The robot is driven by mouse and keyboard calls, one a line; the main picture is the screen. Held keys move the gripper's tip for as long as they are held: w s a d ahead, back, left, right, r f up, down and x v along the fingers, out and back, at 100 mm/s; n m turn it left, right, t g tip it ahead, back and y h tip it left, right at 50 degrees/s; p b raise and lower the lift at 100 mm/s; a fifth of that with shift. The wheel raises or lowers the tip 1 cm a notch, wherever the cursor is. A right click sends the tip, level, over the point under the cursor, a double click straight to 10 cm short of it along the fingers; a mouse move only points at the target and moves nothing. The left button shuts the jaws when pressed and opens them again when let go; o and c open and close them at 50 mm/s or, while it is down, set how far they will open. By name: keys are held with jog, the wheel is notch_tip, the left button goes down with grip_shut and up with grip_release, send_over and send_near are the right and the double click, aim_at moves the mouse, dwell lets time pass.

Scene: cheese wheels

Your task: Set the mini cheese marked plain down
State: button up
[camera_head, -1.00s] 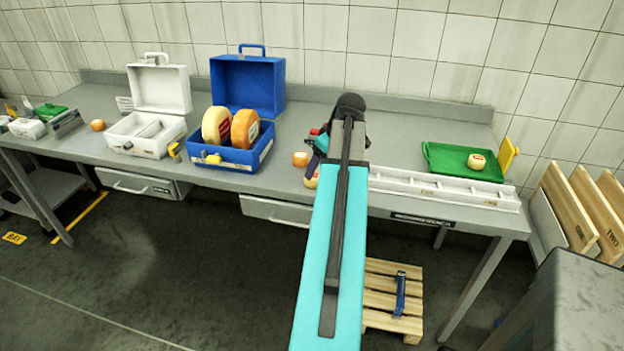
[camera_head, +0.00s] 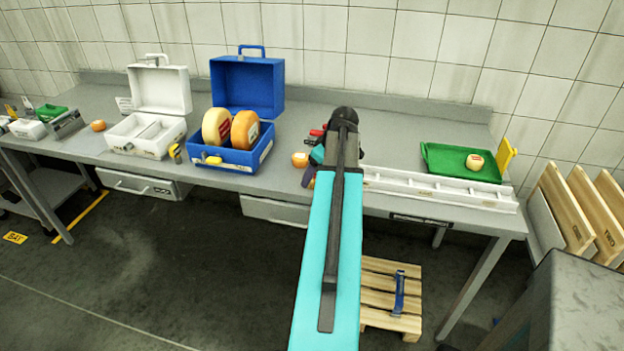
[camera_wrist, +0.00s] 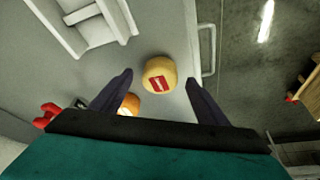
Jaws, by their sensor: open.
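A small pale yellow cheese with a red label (camera_wrist: 160,75) is on the grey worktop, near its front edge. The label's writing is too small to read. My gripper (camera_wrist: 159,78) is open, with one dark finger on each side of this cheese and a visible gap to both. In the head view my gripper (camera_head: 311,172) is low over the front of the worktop and hides most of that cheese. A small orange cheese (camera_head: 300,159) sits just left of my gripper; in the wrist view it (camera_wrist: 130,103) shows partly behind the left finger.
A blue case (camera_head: 235,163) with two large cheese wheels and a white case (camera_head: 140,140) stand open to the left. A white divided rack (camera_head: 440,188) lies right of my gripper. Behind it is a green tray (camera_head: 440,160) holding a small cheese (camera_head: 475,162).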

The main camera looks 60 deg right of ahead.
jog(key=shift+x, duration=1.1)
jog(key=c, duration=1.3)
jog(key=shift+r, duration=0.15)
jog(key=shift+r+b, duration=0.6)
jog(key=shift+r, duration=1)
jog(key=s+a+b, duration=0.1)
jog(key=s, duration=0.4)
jog(key=s+a+r+b, duration=0.1)
jog(key=s+a, duration=0.1)
jog(key=s, duration=0.3)
jog(key=s+a+b, duration=0.1)
jog(key=s+a, duration=0.1)
jog(key=s, duration=0.3)
jog(key=shift+r, duration=0.25)
